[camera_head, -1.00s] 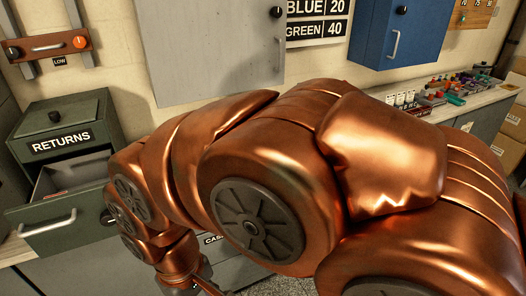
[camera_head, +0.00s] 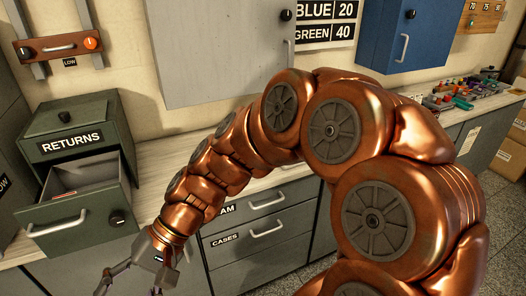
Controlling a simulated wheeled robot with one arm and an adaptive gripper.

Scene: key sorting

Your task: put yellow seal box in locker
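My gripper (camera_head: 130,288) is at the lower left, in front of the counter and pointing down. Its fingers are spread apart, with the tips cut off by the bottom edge; nothing shows between them. No yellow seal box can be made out. A grey wall cabinet (camera_head: 215,50) with a knob and a vertical handle hangs at the top centre, its door shut. A blue wall cabinet (camera_head: 405,38) hangs to its right, also shut. I cannot tell which one is the locker.
A green RETURNS box (camera_head: 72,143) stands on the left counter with its drawer (camera_head: 80,205) pulled out. Shut grey drawers, one marked CASES (camera_head: 262,238), are under the counter. Small coloured items (camera_head: 465,90) crowd the far right counter; cardboard boxes (camera_head: 508,155) stand beyond.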

